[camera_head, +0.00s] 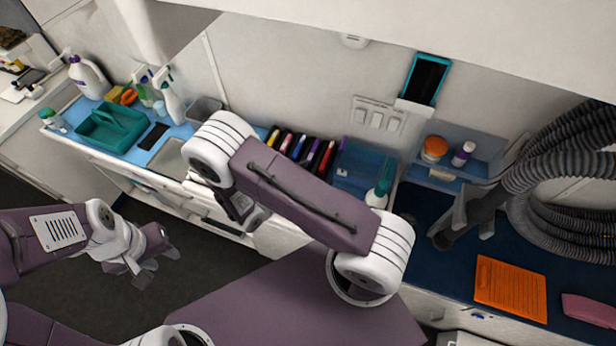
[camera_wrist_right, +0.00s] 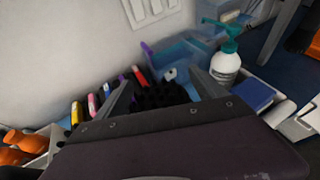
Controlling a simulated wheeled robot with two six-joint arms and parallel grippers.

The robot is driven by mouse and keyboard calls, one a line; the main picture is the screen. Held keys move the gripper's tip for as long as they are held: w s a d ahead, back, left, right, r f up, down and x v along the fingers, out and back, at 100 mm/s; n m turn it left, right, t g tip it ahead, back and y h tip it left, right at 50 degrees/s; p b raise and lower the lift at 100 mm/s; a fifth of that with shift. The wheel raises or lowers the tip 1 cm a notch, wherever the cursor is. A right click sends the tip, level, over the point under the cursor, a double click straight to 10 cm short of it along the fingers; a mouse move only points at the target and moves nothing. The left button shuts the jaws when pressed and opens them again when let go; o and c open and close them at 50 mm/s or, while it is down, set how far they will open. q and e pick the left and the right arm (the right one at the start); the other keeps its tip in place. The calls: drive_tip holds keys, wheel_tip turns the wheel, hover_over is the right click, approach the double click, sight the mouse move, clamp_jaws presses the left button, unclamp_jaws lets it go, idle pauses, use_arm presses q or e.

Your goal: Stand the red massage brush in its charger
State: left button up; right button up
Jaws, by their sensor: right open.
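Red-handled items show in the row of grooming tools: one (camera_head: 326,160) in the head view, and one (camera_wrist_right: 140,78) in the wrist view. I cannot tell for sure which is the massage brush. No charger can be made out clearly. My right gripper (camera_wrist_right: 163,92) is open and empty, its fingers spread above a dark holder (camera_wrist_right: 162,98) by the tool row. In the head view its fingertips are hidden behind my right forearm. My left gripper (camera_head: 154,266) hangs over the floor, away from the counter; its fingers look apart.
A teal bin (camera_head: 355,165) and a pump bottle (camera_head: 377,194) stand right of the tools. A grey hose (camera_head: 560,170) and an orange mat (camera_head: 511,288) are at the far right. A teal caddy (camera_head: 112,127) and spray bottles (camera_head: 168,96) stand on the left counter.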

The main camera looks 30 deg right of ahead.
drive_tip(key=shift+a+r, duration=0.2)
drive_tip(key=shift+a, duration=0.15)
drive_tip(key=b+v, duration=0.2)
drive_tip(key=v, duration=0.9)
drive_tip(key=shift+s+r+b, duration=0.2)
drive_tip(key=shift+b, duration=0.1)
